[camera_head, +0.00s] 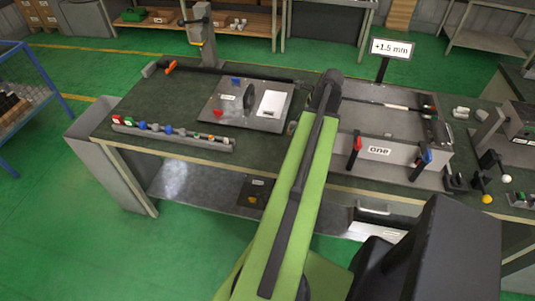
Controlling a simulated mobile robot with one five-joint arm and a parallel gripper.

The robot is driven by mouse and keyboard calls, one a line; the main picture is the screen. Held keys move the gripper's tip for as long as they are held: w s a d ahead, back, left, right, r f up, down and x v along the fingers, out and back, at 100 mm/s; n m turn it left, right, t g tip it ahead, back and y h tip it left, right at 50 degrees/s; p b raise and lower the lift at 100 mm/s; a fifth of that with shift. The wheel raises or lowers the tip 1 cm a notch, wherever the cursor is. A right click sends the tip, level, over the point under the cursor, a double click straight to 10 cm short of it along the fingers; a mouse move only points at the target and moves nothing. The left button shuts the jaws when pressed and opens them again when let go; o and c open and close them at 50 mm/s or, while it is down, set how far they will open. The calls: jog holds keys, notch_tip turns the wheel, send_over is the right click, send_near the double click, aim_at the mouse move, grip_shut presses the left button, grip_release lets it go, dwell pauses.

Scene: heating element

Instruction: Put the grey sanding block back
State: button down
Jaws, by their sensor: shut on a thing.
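My green arm (302,175) reaches from the bottom of the picture up over the workbench (190,153) and ends at a dark joint (328,85). My gripper is hidden behind the arm, so its jaws and anything in them do not show. I cannot make out a grey sanding block for certain. Two small pale grey blocks (461,112) lie at the right of the bench, too small to identify.
A grey plate (215,118) with a white card lies left of my arm. A rail (175,135) of coloured pieces runs along the front edge. A fixture marked "one" (400,158) with red and blue clamps stands right. A "+1.5 mm" sign (391,48) stands behind.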

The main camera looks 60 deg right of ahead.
jog(key=b, duration=0.7)
send_over(263, 154)
jog(key=s, duration=0.2)
jog(key=f, duration=0.7)
jog(key=shift+w+d+f, duration=0.1)
jog(key=shift+w+d, duration=0.05)
jog(key=shift+d, duration=0.2)
jog(key=shift+w+a, duration=0.1)
jog(key=shift+w, duration=0.1)
notch_tip(263, 154, down, 4)
jog(key=b, duration=0.4)
jog(key=shift+f, duration=0.2)
jog(key=shift+r, duration=0.25)
jog(key=shift+f, duration=0.2)
jog(key=c, duration=0.9)
grip_release()
jog(key=shift+o, duration=0.2)
jog(key=shift+r, duration=0.1)
